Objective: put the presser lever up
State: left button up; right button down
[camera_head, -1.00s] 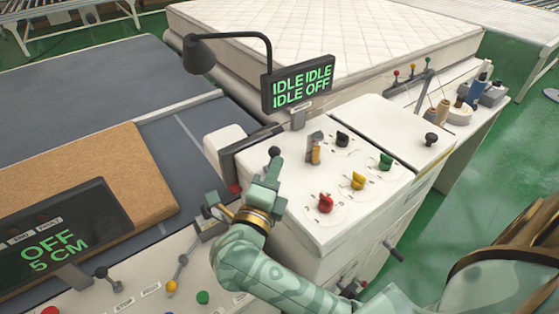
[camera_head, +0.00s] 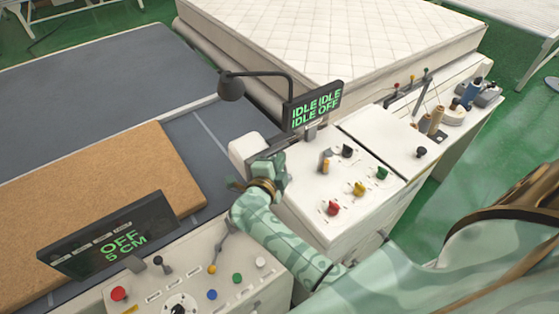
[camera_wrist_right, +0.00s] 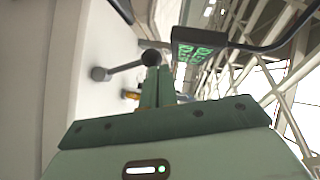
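A lever with a grey arm and a dark ball knob (camera_wrist_right: 151,58) shows in the right wrist view, beside a white housing. I take it for the presser lever; it points sideways and slightly up in that picture. My right gripper's fingers (camera_wrist_right: 158,80) look close together, with their tips right at the knob. I cannot tell whether they touch it, and nothing shows between them. In the head view my right gripper (camera_head: 272,170) is at the left side of the white machine head (camera_head: 300,205) and hides the lever. My left gripper is not in view.
A status display (camera_head: 315,106) reads IDLE IDLE IDLE OFF. The white top has red (camera_head: 333,208), yellow and green knobs. A second display (camera_head: 110,238) reads OFF 5 CM above a button panel. A quilted mattress (camera_head: 340,40) lies behind; a brown slab (camera_head: 90,190) lies left.

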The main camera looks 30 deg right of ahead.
jog(key=shift+w+d, duration=0.2)
jog(key=shift+w, duration=0.05)
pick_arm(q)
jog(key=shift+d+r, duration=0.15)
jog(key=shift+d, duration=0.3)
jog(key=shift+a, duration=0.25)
